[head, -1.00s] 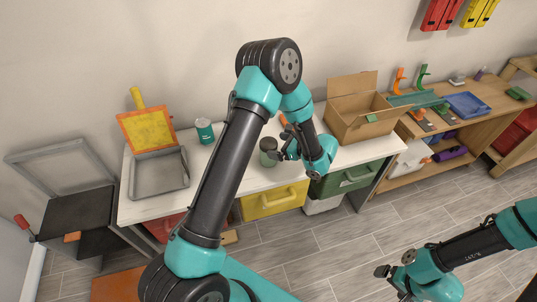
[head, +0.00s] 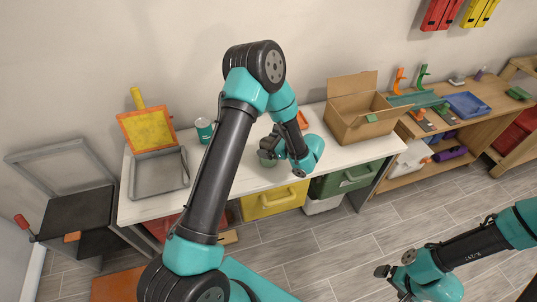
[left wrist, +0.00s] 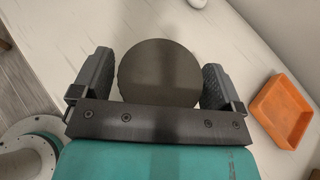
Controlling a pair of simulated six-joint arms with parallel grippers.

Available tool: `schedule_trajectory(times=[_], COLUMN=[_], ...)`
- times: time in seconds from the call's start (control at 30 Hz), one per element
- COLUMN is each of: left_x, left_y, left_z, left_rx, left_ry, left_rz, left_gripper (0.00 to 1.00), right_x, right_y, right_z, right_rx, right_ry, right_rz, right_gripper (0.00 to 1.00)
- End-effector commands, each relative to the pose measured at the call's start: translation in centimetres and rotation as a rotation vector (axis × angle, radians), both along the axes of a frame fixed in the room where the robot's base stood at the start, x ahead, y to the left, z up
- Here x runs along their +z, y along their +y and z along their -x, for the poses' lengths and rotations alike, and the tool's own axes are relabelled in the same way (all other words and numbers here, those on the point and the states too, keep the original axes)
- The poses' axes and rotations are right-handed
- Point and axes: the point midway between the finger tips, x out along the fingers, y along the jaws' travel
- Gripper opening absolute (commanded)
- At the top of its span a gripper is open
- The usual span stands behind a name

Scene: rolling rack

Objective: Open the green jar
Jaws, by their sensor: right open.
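The green jar (head: 268,162) stands on the white worktop, mostly hidden by my left gripper in the head view. In the left wrist view its round dark lid (left wrist: 159,73) lies between the two fingers of my left gripper (left wrist: 158,80). The fingers are spread wide, one on each side of the lid, with only a narrow gap visible. In the head view my left gripper (head: 268,150) is at the top of the jar. My right gripper (head: 390,283) is open and empty over the floor at the lower right.
A teal can (head: 204,130) and a grey tray (head: 160,178) stand left on the worktop. An open cardboard box (head: 357,120) stands right. A small orange tray (left wrist: 283,110) lies near the jar. A second bench (head: 470,120) holds other items.

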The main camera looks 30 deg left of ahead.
Motion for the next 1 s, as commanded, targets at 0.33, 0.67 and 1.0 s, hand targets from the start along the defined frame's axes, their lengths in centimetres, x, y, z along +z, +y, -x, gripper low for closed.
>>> schedule_trajectory(times=[0.33, 0.67, 1.0], left_x=[0.01, 0.04, 0.49], left_y=[-0.01, -0.01, -0.01], left_z=[0.00, -0.01, -0.03], left_rx=[0.000, 0.000, -0.001], left_ry=[0.000, -0.001, -0.001], left_rz=[0.000, 0.000, 0.000], left_gripper=[0.59, 0.30, 0.30], right_x=[0.00, 0.00, 0.00], right_y=[0.00, 0.00, 0.00], right_z=[0.00, 0.00, 0.00], right_rx=[0.000, 0.000, 0.000], right_ry=[0.000, 0.000, 0.000], right_rz=[0.000, 0.000, 0.000], right_gripper=[0.99, 0.99, 0.99])
